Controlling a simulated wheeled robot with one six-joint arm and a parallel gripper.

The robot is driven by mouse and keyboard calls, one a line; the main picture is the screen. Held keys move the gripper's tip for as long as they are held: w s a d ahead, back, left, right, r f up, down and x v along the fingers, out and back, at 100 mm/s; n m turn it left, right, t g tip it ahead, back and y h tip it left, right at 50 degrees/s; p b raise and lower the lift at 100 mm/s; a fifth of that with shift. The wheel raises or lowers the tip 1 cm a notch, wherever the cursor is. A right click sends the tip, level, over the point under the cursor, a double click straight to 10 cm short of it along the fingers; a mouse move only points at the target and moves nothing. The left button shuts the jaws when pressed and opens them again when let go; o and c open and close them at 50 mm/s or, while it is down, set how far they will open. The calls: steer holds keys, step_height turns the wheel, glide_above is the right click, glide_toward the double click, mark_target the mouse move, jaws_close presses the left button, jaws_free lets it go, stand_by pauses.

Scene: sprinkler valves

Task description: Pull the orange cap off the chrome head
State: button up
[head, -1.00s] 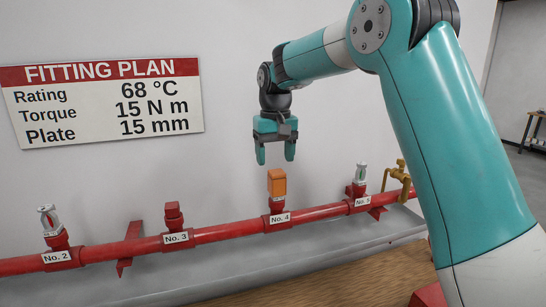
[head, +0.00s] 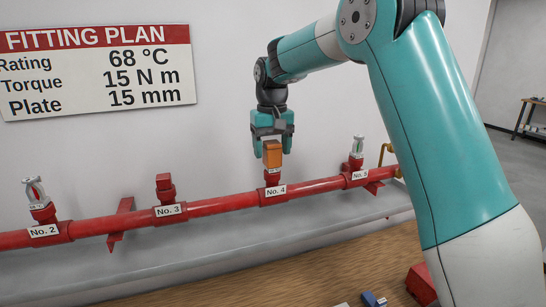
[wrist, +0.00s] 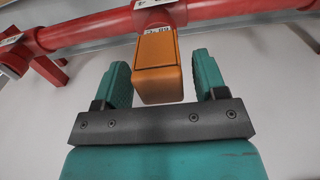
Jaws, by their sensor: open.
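The orange cap (head: 272,155) is a box-shaped cover standing upright on the No. 4 outlet of the red pipe. The chrome head under it is hidden. My gripper (head: 273,147) points down over the cap from above. In the wrist view the cap (wrist: 158,80) lies between the two teal fingers of my gripper (wrist: 162,68), with a visible gap on each side. The jaws are open and hold nothing.
The red pipe (head: 225,203) runs along the wall over a grey ledge. Bare chrome sprinklers stand at No. 2 (head: 36,192) and No. 5 (head: 357,148); a red plug (head: 165,187) stands at No. 3. A brass valve (head: 388,155) is at the right. A blue object (head: 372,299) lies on the wooden bench.

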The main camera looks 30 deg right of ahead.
mark_target(272, 142)
steer(key=c, duration=1.1)
steer(key=shift+o, duration=0.2)
steer(key=shift+r, duration=0.1)
steer(key=shift+r, duration=0.1)
steer(key=shift+r+p, duration=3.35)
steer(key=shift+r, duration=0.05)
steer(key=shift+f, duration=0.1)
